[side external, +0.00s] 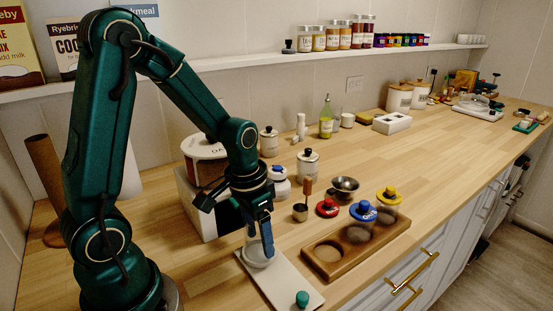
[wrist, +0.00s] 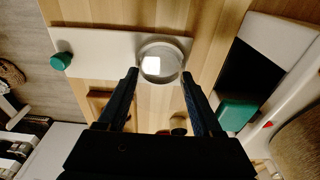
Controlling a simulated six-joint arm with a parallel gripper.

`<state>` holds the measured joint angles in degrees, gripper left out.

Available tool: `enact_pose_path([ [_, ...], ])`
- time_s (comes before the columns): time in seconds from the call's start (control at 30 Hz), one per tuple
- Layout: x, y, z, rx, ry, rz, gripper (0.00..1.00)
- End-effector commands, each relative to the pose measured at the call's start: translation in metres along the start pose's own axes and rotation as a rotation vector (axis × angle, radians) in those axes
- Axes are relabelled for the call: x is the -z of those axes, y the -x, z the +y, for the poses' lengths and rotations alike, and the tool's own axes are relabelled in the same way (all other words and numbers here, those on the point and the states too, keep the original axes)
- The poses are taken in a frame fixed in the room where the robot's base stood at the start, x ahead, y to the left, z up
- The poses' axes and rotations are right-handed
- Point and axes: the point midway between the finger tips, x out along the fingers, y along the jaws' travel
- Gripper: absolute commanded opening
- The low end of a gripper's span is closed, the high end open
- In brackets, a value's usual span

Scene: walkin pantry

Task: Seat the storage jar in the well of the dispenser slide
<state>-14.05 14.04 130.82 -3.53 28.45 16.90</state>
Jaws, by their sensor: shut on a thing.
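The dispenser slide is a flat white board (side external: 285,283) with a green knob (side external: 302,299) at its near end. It also shows in the wrist view (wrist: 98,50), with the knob (wrist: 61,61) at left. The storage jar (side external: 258,254) is clear glass and stands upright at the slide's far end. In the wrist view its round outline (wrist: 163,62) lies between my fingertips. My gripper (side external: 265,245) points down and is shut on the jar. The jar covers the well, and I cannot tell whether its base is down in it or just above.
A wooden rack (side external: 326,266) with round wells and lidded jars stands right of the slide. A white box-shaped unit (side external: 191,207) stands close behind my gripper, at left.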

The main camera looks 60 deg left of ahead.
Motion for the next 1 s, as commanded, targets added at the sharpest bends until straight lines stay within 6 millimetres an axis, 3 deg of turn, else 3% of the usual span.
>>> enact_pose_path([
  [0.37, 0.0, -0.004, 0.0, 0.0, 0.0, 0.0, 0.03],
  [0.4, 0.0, -0.004, 0.0, 0.0, 0.0, 0.001, 0.79],
  [0.77, 0.0, -0.002, 0.0, 0.001, 0.0, 0.002, 0.8],
  [1.0, 0.002, 0.024, -0.001, 0.003, -0.001, 0.01, 0.8],
])
